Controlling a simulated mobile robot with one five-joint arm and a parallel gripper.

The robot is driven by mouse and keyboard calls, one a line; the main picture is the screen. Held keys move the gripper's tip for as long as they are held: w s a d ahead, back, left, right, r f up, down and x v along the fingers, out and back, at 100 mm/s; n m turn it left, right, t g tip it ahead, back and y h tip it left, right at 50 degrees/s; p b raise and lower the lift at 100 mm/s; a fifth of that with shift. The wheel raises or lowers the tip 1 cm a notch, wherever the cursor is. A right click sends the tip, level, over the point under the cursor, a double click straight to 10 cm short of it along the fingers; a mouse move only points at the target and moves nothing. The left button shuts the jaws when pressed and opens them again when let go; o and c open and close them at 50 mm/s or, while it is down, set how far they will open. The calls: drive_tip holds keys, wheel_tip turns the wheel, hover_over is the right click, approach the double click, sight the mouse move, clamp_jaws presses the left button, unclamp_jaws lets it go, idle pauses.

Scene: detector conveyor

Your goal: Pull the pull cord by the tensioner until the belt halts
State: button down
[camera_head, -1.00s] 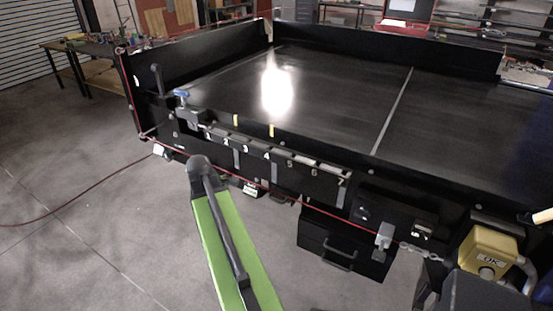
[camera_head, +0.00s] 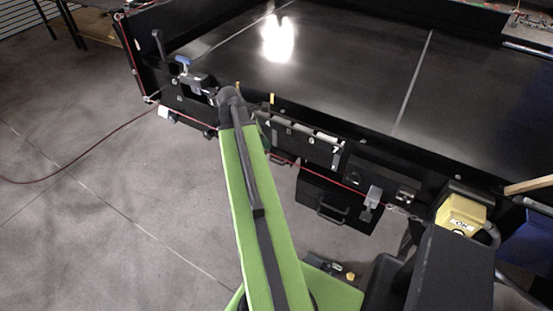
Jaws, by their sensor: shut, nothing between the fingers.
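The pull cord (camera_head: 349,187) is a thin red line along the conveyor's near side. It runs from the left corner, behind my arm, to a grey bracket (camera_head: 373,196) on the right. Which fitting is the tensioner, I cannot tell; a grey fitting with a blue handle (camera_head: 183,64) sits near the left corner. My green arm reaches up to the conveyor's near side and covers part of the cord. My gripper is not visible beyond the arm's dark end joint.
The black conveyor belt (camera_head: 345,68) fills the upper right. A black drawer box (camera_head: 333,203) with a handle hangs below the near side. Another red line (camera_head: 85,155) trails over the grey floor (camera_head: 120,220) at left. The floor at left is otherwise open.

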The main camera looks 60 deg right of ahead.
drive_tip(key=b+x, duration=0.4)
drive_tip(key=x, duration=0.1)
drive_tip(key=shift+f, duration=0.1)
drive_tip(key=shift+s+d+f+b, duration=0.15)
drive_tip(key=shift+f+b, duration=0.2)
drive_tip(key=shift+b, duration=0.05)
wheel_tip(320, 180, down, 7)
drive_tip(key=w+a+b, duration=0.2)
drive_tip(key=b, duration=0.4)
drive_tip(key=shift+r, duration=0.25)
drive_tip(key=p, duration=1.5)
approach(276, 156)
drive_tip(key=w+a+r, duration=0.3)
drive_tip(key=w+a, duration=0.2)
drive_tip(key=shift+a, duration=0.25)
